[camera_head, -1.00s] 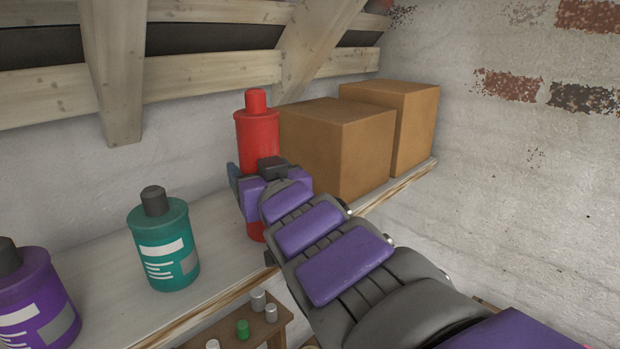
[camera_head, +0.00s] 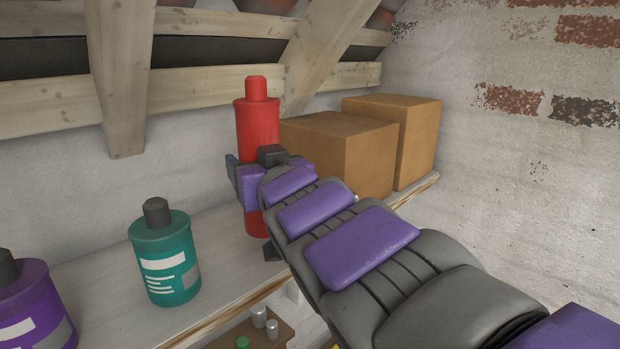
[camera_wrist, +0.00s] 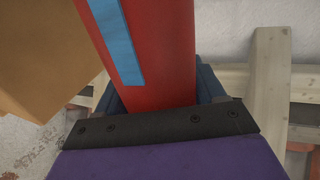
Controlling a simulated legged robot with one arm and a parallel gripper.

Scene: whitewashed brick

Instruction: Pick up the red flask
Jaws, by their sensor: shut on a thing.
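The red flask (camera_head: 257,125) is upright at the shelf (camera_head: 105,283), left of the cardboard boxes. My gripper (camera_head: 240,180) is shut on the middle of its body, with the arm reaching in from the lower right. In the wrist view the red flask (camera_wrist: 150,45), with a blue stripe on its side, fills the space between the jaws (camera_wrist: 163,95). The gripper hides part of the flask's middle. I cannot tell whether its base touches the shelf.
A teal flask (camera_head: 165,250) and a purple flask (camera_head: 32,305) stand on the shelf to the left. Two cardboard boxes (camera_head: 345,155) stand close on the right. Wooden beams (camera_head: 210,85) run along the wall behind. A small table (camera_head: 268,330) with small items is below.

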